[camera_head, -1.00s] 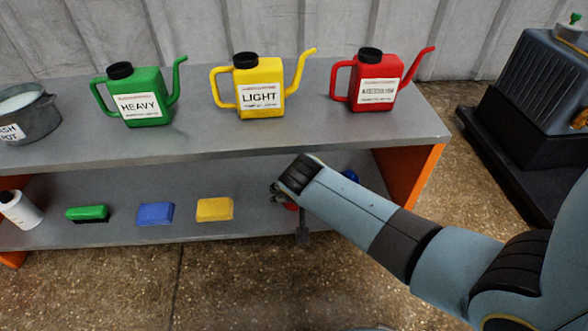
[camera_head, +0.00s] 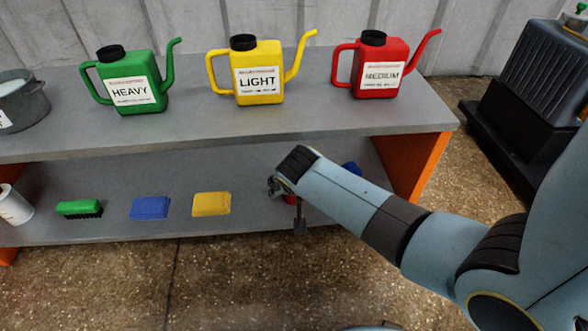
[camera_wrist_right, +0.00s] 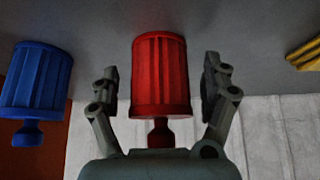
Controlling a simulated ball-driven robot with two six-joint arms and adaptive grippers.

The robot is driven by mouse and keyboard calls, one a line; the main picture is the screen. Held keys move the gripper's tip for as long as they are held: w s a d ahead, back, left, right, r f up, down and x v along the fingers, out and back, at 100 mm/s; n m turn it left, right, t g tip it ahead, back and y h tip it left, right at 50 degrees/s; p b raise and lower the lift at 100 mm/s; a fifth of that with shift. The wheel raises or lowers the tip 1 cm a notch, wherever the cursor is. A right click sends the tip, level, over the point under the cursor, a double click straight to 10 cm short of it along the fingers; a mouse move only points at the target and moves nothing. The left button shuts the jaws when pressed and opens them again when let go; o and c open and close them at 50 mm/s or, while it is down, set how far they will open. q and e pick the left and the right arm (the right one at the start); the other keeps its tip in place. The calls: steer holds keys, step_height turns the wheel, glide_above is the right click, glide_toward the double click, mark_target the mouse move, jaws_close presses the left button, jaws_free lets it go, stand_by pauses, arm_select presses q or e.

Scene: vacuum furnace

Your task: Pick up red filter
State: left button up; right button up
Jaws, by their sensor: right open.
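The red filter (camera_wrist_right: 160,75) is a ribbed red cylinder with a narrow neck. In the right wrist view it sits between the two fingers of my right gripper (camera_wrist_right: 160,85), with a gap on each side. The gripper is open around it. In the head view only a small bit of the red filter (camera_head: 291,199) shows beside my right gripper (camera_head: 287,205), on the lower shelf. My right arm hides most of it. My left gripper is not in view.
A blue filter (camera_wrist_right: 38,82) stands beside the red one; it is mostly hidden in the head view (camera_head: 352,168). A yellow sponge (camera_head: 211,203), blue sponge (camera_head: 150,208) and green brush (camera_head: 80,208) lie on the lower shelf (camera_head: 110,180). The upper shelf (camera_head: 200,128) overhangs it.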

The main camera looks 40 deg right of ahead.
steer(key=c, duration=1.3)
steer(key=shift+c, duration=0.2)
